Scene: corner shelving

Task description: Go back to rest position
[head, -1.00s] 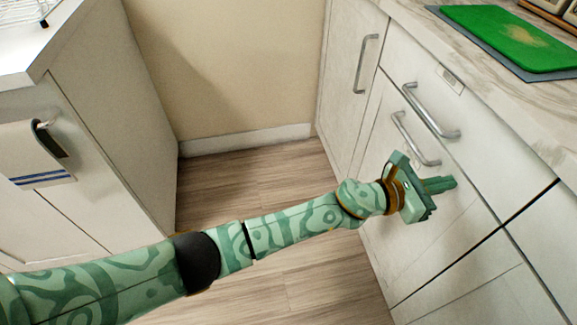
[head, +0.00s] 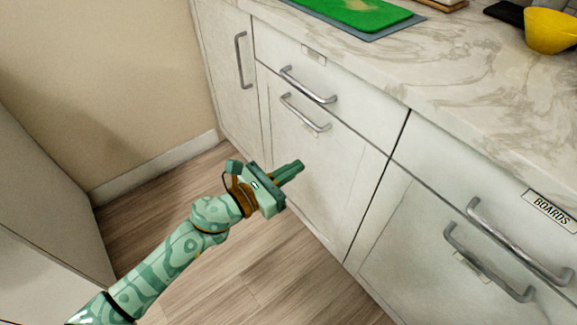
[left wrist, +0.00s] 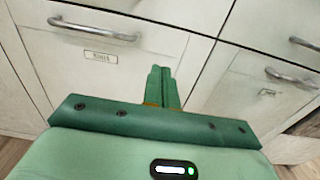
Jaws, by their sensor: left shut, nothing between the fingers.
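My left arm comes in from the lower left of the head view. My left gripper (head: 290,172) is in front of the white lower cabinet door (head: 315,190), below its handle (head: 305,112). Its fingers are together with nothing between them. In the left wrist view the shut fingers (left wrist: 162,88) point at the cabinet fronts, near the gap between two units. I cannot tell how close the fingertips are to the door. My right gripper does not show.
A marble counter (head: 440,85) runs along the top right, with a green board (head: 355,10) and a yellow bowl (head: 551,31) on it. A drawer labelled BOARDS (head: 550,208) is at the right. Bare wood floor (head: 220,275) lies below my arm.

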